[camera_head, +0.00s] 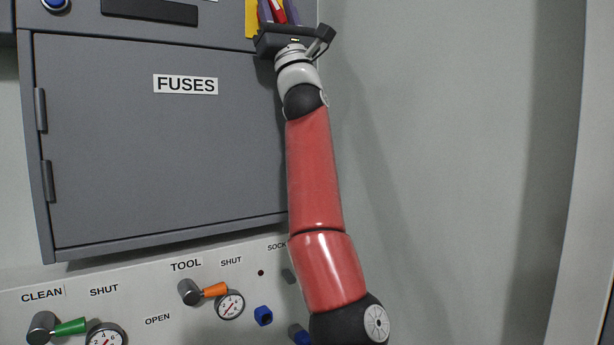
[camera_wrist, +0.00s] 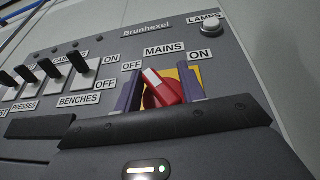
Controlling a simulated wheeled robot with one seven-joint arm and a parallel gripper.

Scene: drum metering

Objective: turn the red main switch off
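The red main switch (camera_wrist: 164,90) has a white mark and sits on a yellow plate, under the MAINS label in the wrist view. Its white-marked end leans up and left, towards the OFF label; the ON label is on the right. My gripper (camera_wrist: 160,92) has its two purple fingers apart, one on each side of the red handle, and looks open. The handle is slanted between them; whether a finger touches it is unclear. My gripper's dark body hides the switch's lower part. In the head view, my gripper (camera_head: 279,12) and the red switch (camera_head: 278,8) show at the top edge.
Several black lever switches (camera_wrist: 52,68) stand left of the mains switch. A lamp button (camera_wrist: 211,27) is at the upper right. Below is a grey FUSES door (camera_head: 160,150), with an orange-handled valve (camera_head: 213,290) and a green-handled valve (camera_head: 70,327) lower down. The wall on the right is bare.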

